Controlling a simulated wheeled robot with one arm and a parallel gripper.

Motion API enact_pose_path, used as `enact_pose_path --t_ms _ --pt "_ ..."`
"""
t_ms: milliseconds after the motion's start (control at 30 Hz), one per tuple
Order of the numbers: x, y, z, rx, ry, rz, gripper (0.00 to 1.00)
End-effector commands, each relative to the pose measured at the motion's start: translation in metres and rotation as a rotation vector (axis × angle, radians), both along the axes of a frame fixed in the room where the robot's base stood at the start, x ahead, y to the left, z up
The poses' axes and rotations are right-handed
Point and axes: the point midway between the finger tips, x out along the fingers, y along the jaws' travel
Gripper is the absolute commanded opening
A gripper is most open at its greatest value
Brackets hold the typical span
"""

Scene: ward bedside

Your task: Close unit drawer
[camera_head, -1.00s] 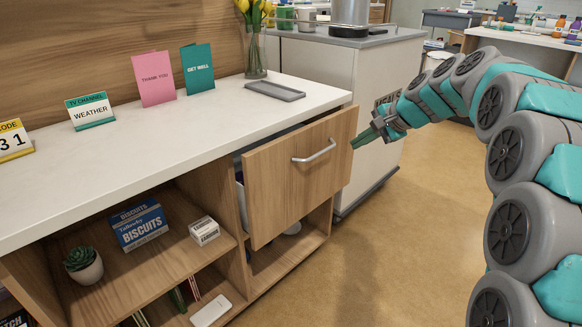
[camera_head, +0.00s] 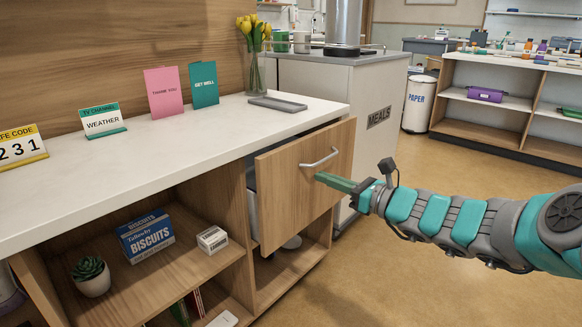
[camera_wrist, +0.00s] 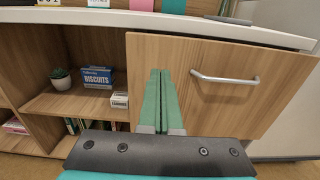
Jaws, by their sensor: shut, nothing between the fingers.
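The unit drawer (camera_head: 296,190) has a wooden front with a silver bar handle (camera_head: 319,159). It stands pulled out from the unit, with a gap and part of its pale side showing behind the front. My gripper (camera_head: 320,177) is shut and empty, its green fingers pointing at the drawer front just below the handle in the head view. In the wrist view the shut fingers (camera_wrist: 160,80) point at the drawer front (camera_wrist: 212,110), left of the handle (camera_wrist: 225,78). I cannot tell whether the fingertips touch the wood.
The white worktop (camera_head: 180,150) above holds cards, a grey tray (camera_head: 278,104) and a vase of yellow tulips (camera_head: 254,60). Open shelves left of the drawer hold a biscuits box (camera_head: 146,236), a small carton and a succulent. A meals trolley (camera_head: 340,90) stands behind. The floor at right is clear.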

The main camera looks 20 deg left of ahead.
Motion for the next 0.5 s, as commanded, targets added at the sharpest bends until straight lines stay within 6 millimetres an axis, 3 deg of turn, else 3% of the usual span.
enact_pose_path --t_ms 200,500 --pt "0.016 0.043 -0.001 -0.004 -0.003 0.005 0.00" --pt "0.035 0.089 -0.001 -0.003 -0.002 0.003 0.00"
